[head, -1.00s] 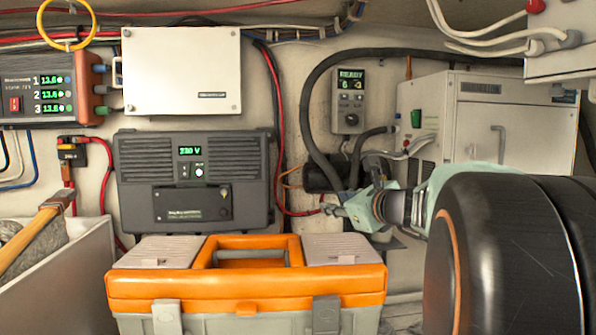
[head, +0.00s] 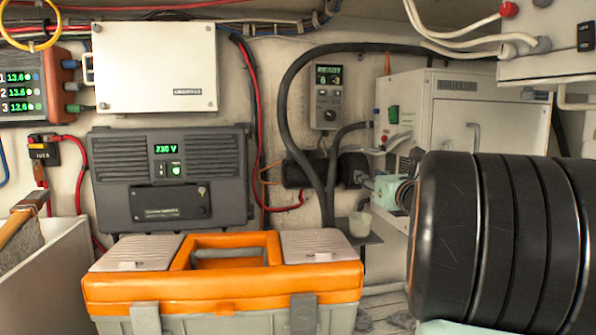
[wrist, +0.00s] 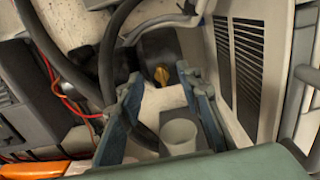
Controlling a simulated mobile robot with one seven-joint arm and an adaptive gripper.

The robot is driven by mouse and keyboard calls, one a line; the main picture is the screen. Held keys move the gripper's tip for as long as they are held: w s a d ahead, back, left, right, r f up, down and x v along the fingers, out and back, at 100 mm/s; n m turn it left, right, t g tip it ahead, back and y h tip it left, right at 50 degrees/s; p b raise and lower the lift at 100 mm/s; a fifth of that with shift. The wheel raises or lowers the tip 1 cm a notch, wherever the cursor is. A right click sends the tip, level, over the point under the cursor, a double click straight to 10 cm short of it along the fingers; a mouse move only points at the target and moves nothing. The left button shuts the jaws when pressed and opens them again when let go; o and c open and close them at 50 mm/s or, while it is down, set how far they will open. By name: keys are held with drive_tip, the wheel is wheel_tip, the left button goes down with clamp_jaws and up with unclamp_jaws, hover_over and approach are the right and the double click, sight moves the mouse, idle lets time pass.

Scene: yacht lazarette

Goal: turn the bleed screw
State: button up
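The bleed screw (wrist: 161,75) appears in the wrist view as a small yellow-brass winged head on the front of a dark round housing (wrist: 158,48). I cannot tell how far the tips are from the screw. In the head view my gripper (head: 374,184) is partly hidden by my arm.
A white cup (wrist: 180,137) stands below the housing; it also shows in the head view (head: 360,224), on a grey ledge. A black hose (head: 284,110) arches beside the housing. A white vented cabinet (head: 455,110) is at right. An orange-lidded toolbox (head: 225,290) stands in front.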

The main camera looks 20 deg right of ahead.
drive_tip(key=shift+x, duration=2.05)
clamp_jaws()
